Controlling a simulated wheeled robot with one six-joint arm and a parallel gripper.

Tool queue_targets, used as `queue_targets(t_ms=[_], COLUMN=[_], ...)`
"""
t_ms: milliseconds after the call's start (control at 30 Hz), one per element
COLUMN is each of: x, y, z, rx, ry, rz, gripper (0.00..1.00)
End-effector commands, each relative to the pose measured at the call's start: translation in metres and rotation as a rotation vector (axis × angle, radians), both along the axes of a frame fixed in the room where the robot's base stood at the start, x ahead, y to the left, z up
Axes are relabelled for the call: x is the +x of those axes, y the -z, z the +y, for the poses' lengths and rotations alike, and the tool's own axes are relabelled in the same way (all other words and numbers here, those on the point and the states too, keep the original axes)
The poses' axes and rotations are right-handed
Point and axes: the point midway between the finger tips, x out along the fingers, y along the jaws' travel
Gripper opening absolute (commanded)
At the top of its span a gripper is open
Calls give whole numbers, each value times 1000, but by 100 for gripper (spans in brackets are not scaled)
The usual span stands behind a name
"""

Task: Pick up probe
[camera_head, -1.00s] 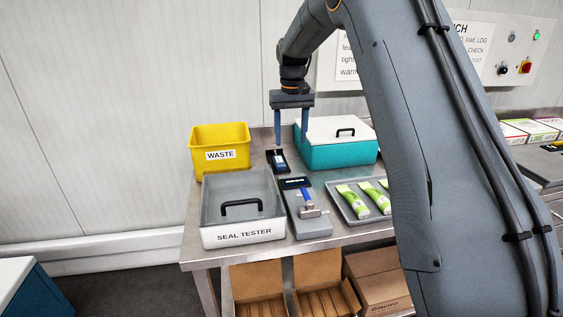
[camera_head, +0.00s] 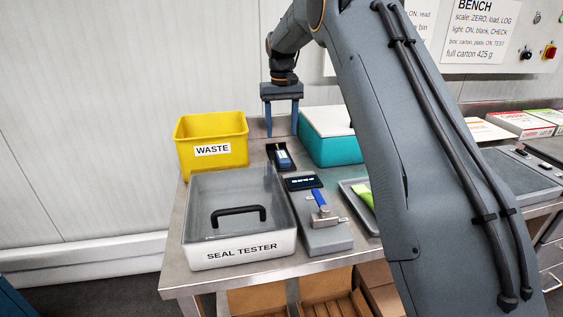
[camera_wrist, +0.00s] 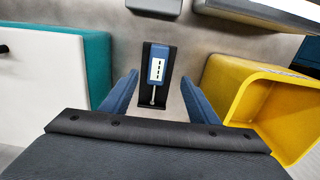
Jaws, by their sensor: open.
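The probe (camera_head: 283,157) is a small blue handheld device with a white display and a thin metal rod. It lies in a black holder (camera_head: 275,149) on the bench, between the yellow waste bin and the teal box. In the wrist view the probe (camera_wrist: 160,70) lies ahead of the fingers, its rod pointing toward my gripper (camera_wrist: 156,92). My gripper (camera_head: 282,134) is open and empty, pointing down above the holder, one finger on each side in the wrist view. It does not touch the probe.
A yellow waste bin (camera_head: 240,149) stands left of the holder, and a teal box with a white lid (camera_head: 325,152) stands right. The seal tester (camera_head: 240,253) and a grey device with a blue lever (camera_head: 328,238) are in front. My arm hides much of the right side.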

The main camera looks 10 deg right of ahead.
Motion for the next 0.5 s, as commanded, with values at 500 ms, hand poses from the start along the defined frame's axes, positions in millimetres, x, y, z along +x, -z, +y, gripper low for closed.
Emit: queue_targets(t_ms=[500], x=[2], y=[46], z=[-11], rx=[0], ry=[13], rz=[2], gripper=[55])
